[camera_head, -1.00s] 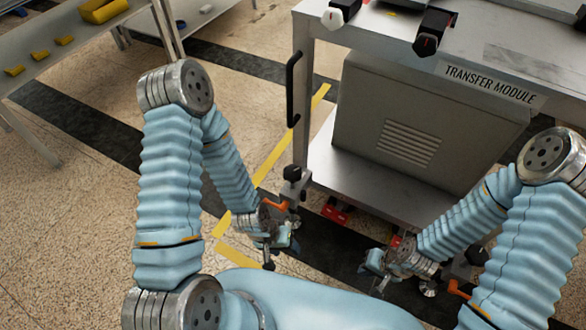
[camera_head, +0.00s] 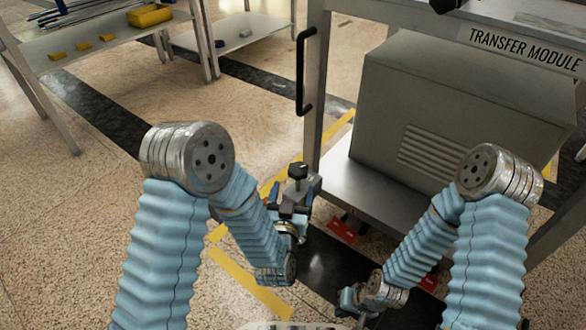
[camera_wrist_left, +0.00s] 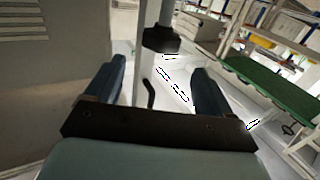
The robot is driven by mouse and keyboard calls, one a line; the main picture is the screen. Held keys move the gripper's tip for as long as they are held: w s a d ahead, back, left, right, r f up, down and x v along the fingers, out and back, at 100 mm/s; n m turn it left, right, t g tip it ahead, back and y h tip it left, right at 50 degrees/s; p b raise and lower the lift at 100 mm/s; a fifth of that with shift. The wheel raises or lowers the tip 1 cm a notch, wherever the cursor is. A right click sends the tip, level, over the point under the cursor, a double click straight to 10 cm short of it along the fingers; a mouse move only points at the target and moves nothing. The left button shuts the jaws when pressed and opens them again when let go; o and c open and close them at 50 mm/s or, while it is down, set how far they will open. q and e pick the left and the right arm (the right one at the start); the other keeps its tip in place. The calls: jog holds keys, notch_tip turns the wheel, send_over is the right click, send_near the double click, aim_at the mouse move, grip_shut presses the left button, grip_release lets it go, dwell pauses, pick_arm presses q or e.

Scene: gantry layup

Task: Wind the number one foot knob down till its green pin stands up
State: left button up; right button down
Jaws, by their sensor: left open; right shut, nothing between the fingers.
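A black knob (camera_head: 298,171) stands on a grey block at the near left corner of the transfer module (camera_head: 455,95). My left gripper (camera_head: 292,208) is at this corner, just below the knob in the head view; contact cannot be told. In the left wrist view its two dark fingers (camera_wrist_left: 160,88) are spread with nothing between them. A black knob-like part (camera_wrist_left: 163,41) on a grey post shows beyond them there. My right gripper (camera_head: 350,303) is low in front of the module, small and partly hidden by its wrist. No green pin and no number shows.
The module's lower shelf (camera_head: 365,190) and a black side handle (camera_head: 304,72) are close to my left arm. A red part (camera_head: 345,229) sits under the shelf. A table with yellow items (camera_head: 150,15) stands at the back left. The floor at left is clear.

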aim_at(299, 163)
pick_arm(q)
jog(key=w, duration=0.3)
jog(key=w+d, duration=0.1)
jog(key=w, duration=0.7)
jog(key=shift+w+d+b, duration=0.1)
jog(key=shift+d+b, duration=0.2)
jog(key=shift+b, duration=0.1)
jog(key=c, duration=1)
